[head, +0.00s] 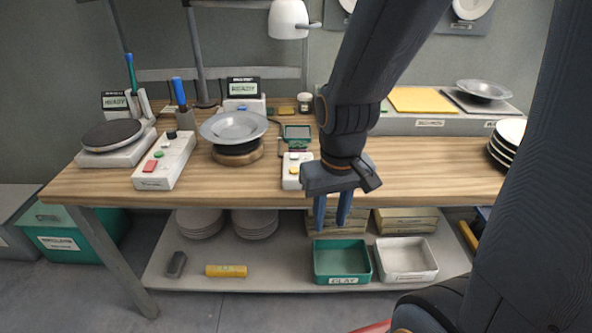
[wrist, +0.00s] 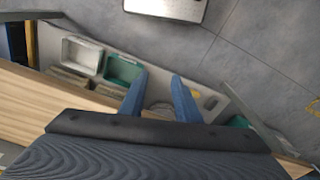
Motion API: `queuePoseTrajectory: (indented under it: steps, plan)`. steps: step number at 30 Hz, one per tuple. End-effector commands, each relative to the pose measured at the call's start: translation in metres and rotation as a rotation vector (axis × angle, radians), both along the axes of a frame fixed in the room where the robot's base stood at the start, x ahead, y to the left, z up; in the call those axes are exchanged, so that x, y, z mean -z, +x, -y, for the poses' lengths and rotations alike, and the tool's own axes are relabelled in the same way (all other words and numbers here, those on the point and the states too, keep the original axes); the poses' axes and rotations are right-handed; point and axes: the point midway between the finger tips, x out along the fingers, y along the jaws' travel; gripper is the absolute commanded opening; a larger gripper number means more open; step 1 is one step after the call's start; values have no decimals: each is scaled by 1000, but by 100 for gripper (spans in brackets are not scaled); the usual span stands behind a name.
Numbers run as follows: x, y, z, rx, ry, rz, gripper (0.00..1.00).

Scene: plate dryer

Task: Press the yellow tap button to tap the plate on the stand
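A grey metal plate (head: 233,126) rests level on a round stand (head: 238,153) on the wooden table. My gripper (head: 331,224) hangs pointing down, just right of this box in the head view and seemingly in front of the table's front edge. Its two blue fingers are apart with nothing between them. The wrist view shows the open fingers (wrist: 159,78) over the lower shelf and floor; the button and plate are not in that view.
Left on the table are a white box (head: 164,172) with red and green buttons and a dark turntable (head: 112,136). Stacked plates (head: 507,145) stand at right. Bare tabletop (head: 430,175) lies right of my gripper.

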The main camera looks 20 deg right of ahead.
Motion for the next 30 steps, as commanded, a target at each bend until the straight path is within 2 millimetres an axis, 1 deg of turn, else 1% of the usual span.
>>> queuePoseTrajectory:
  steps: [6,7,9,12,30]
  plan:
    - [0,0,0,0,0,0,29]
    - [0,0,0,0,0,0,26]
    - [0,0,0,0,0,0,14]
    - [0,0,0,0,0,0,0]
    - [0,0,0,0,0,0,0]
